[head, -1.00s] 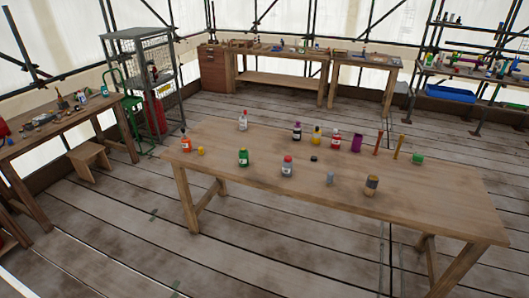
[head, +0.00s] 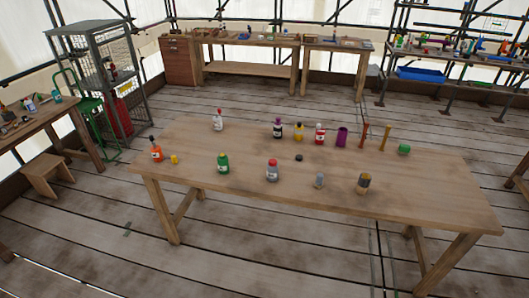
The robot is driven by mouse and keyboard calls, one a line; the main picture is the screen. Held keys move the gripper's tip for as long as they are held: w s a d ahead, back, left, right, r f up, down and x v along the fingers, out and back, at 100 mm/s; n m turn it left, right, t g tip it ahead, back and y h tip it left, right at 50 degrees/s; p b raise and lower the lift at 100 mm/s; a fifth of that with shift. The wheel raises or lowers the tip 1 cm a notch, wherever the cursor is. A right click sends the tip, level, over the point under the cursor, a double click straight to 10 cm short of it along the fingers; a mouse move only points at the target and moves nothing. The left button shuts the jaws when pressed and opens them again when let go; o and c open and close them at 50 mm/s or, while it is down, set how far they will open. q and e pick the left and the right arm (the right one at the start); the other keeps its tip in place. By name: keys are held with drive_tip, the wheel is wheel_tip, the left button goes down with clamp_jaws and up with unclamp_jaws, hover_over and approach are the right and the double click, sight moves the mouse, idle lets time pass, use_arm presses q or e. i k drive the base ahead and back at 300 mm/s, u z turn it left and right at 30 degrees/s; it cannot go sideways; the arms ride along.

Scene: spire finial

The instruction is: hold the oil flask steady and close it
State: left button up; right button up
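Neither of my grippers is in view. Several small bottles stand upright on the wooden table (head: 300,192) in the head view; I cannot tell which is the oil flask. Along the front are an orange bottle (head: 156,152), a green bottle (head: 223,163), a grey bottle with a reddish top (head: 272,172), a small grey item (head: 320,180) and a brown jar with a dark band (head: 363,184). Behind are a white bottle with a red top (head: 217,121), a dark purple bottle (head: 278,130), a yellow bottle (head: 298,132) and a red bottle (head: 319,135). A small black disc (head: 298,157) lies mid-table.
A purple cup (head: 342,138), two thin brown upright pieces (head: 364,136) and a green item (head: 403,149) stand toward the right. A small yellow item (head: 174,160) is beside the orange bottle. The table's right end is bare. A stool (head: 47,178) and wire cage stand at left.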

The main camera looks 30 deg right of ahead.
sight(223, 160)
drive_tip(key=z, duration=0.25)
drive_tip(key=i, duration=1.1)
drive_tip(key=z, duration=0.7)
